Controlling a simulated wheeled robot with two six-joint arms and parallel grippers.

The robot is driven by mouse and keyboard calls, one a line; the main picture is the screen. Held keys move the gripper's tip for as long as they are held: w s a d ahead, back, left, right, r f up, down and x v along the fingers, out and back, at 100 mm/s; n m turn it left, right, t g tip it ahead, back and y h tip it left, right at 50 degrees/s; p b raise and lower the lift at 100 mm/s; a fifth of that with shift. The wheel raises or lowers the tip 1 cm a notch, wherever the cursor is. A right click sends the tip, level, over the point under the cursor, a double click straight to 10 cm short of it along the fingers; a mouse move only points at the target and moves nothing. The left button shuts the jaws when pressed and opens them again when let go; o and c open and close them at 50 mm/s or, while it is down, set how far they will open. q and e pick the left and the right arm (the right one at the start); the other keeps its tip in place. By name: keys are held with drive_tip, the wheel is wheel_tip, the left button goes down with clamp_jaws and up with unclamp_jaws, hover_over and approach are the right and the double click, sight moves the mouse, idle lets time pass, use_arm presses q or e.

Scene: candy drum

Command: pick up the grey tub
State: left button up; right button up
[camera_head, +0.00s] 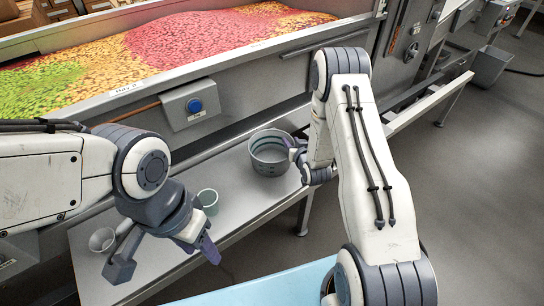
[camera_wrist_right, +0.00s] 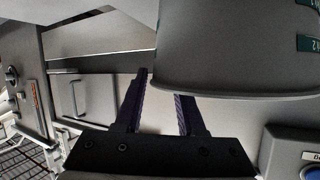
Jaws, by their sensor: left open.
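The grey tub (camera_head: 268,161) stands upright on the metal bench in the head view, with teal bands inside. In the right wrist view its grey wall (camera_wrist_right: 235,55), with green labels, fills the upper right. My right gripper (camera_head: 293,150) is at the tub's right rim in the head view. In the wrist view its two dark fingers (camera_wrist_right: 163,100) are apart, and the tip of one is hidden behind the tub's edge. I cannot tell whether they touch it. My left gripper (camera_head: 203,244) is open and empty, in front of the bench, well left of the tub.
A pale green cup (camera_head: 208,203) stands left of the tub, near my left gripper. A small grey cup (camera_head: 102,239) is on the bench (camera_head: 240,205) at far left. A candy trough (camera_head: 200,85) with a blue-button box (camera_head: 194,105) rises behind. Open floor lies right.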

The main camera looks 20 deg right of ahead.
drive_tip(key=shift+w+f, duration=0.15)
drive_tip(key=shift+w, duration=0.1)
clamp_jaws()
idle(1.3)
